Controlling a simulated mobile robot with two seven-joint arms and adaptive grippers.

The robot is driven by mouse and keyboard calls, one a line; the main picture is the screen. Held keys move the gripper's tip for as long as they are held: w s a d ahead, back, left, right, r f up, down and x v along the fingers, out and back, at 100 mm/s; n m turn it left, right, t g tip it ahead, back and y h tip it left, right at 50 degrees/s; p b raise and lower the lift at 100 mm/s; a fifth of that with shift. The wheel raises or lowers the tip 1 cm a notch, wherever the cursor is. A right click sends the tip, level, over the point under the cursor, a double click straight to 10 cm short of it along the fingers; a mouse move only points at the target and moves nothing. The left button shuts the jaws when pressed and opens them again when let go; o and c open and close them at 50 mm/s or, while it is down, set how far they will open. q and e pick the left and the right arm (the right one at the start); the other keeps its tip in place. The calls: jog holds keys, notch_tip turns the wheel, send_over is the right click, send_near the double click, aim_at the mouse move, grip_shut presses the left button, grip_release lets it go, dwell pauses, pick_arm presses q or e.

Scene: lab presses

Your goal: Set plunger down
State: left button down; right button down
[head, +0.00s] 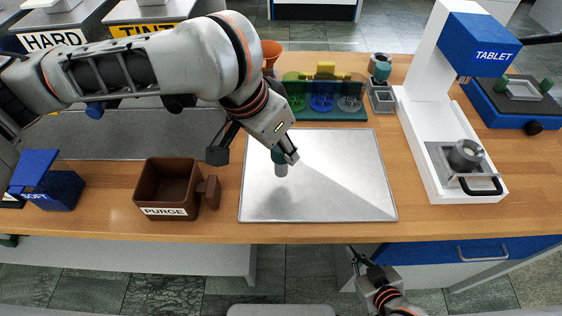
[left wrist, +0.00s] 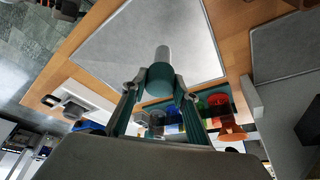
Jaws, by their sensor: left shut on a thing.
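The plunger, a grey metal cylinder (head: 281,169) with a teal head, is in my left gripper (head: 285,155). It hangs roughly upright over the left part of the silver mat (head: 345,165), with a soft shadow below it; it looks a little above the mat. In the left wrist view, the fingers close on both sides of the plunger's teal head (left wrist: 160,78), and its grey shaft points away toward the mat (left wrist: 115,50). My right gripper (head: 358,258) is low at the front, off the table edge, with its fingers apart and empty.
A brown PURGE box (head: 165,188) and blue SOFT scoop box (head: 58,190) stand left of the mat. Behind it is a rack (head: 322,112) with green, blue and red sections. The white TABLET press (head: 425,130) stands right. Much of the mat is clear.

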aim_at(281, 161)
pick_arm(q)
jog(key=shift+f+b, duration=0.6)
jog(key=shift+f, duration=1.7)
jog(key=shift+r, duration=0.1)
jog(key=c, duration=1.6)
grip_release()
jog(key=p+v, duration=0.3)
jog(key=v, duration=0.8)
jog(key=shift+s+a+r, duration=0.1)
jog(key=shift+s+r, duration=0.05)
jog(key=shift+r, duration=0.3)
